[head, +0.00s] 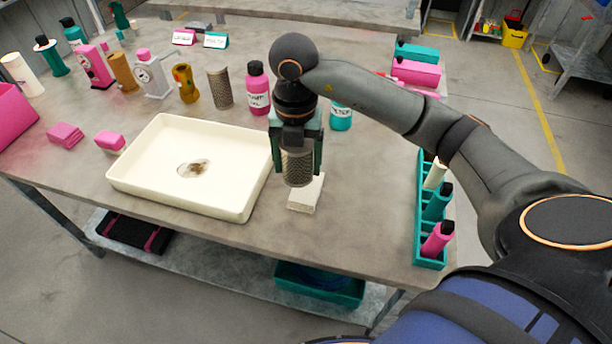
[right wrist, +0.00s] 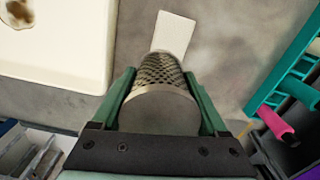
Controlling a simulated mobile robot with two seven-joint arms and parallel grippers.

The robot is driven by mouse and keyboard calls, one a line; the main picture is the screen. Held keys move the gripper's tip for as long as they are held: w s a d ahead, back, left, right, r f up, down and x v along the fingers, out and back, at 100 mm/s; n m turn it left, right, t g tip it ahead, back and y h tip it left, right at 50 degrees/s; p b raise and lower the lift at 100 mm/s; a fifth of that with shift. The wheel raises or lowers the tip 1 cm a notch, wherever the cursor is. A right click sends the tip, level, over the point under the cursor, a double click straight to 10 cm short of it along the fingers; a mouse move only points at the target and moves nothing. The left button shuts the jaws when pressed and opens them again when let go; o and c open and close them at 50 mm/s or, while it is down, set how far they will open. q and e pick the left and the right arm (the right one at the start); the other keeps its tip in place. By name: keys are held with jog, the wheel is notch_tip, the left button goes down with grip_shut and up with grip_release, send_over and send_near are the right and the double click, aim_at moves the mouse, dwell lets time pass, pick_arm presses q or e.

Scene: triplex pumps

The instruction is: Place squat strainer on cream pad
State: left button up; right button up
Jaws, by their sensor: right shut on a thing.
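The squat strainer (head: 297,171) is a short metal mesh cylinder. My right gripper (head: 297,160) is shut on it and holds it upright. The cream pad (head: 306,197) is a small pale block on the table, just below and partly hidden by the strainer. In the right wrist view, the strainer (right wrist: 162,88) sits between the green fingers and overlaps the near end of the pad (right wrist: 174,35). I cannot tell whether the strainer touches the pad. My left gripper is not in view.
A cream tray (head: 135,188) with a brown stain stands left of the pad. A teal rack (head: 418,225) with bottles is at the right. A taller mesh strainer (head: 220,88), a pink bottle (head: 258,90) and a teal bottle (head: 341,118) stand behind. The table front by the pad is clear.

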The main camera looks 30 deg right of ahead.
aim_at(305, 165)
jog(key=shift+w+d+f, duration=0.2)
jog(key=shift+d+f, duration=0.5)
jog(key=shift+f, duration=0.05)
jog(key=shift+d+f, duration=0.35)
jog(key=shift+f, duration=0.15)
notch_tip(305, 165, down, 3)
jog(key=shift+w+d+f, duration=0.1)
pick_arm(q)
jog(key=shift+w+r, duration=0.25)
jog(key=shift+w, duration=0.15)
pick_arm(e)
jog(key=shift+f, duration=0.15)
jog(key=o, duration=1.3)
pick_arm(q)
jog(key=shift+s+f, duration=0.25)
pick_arm(e)
jog(key=shift+o, duration=0.2)
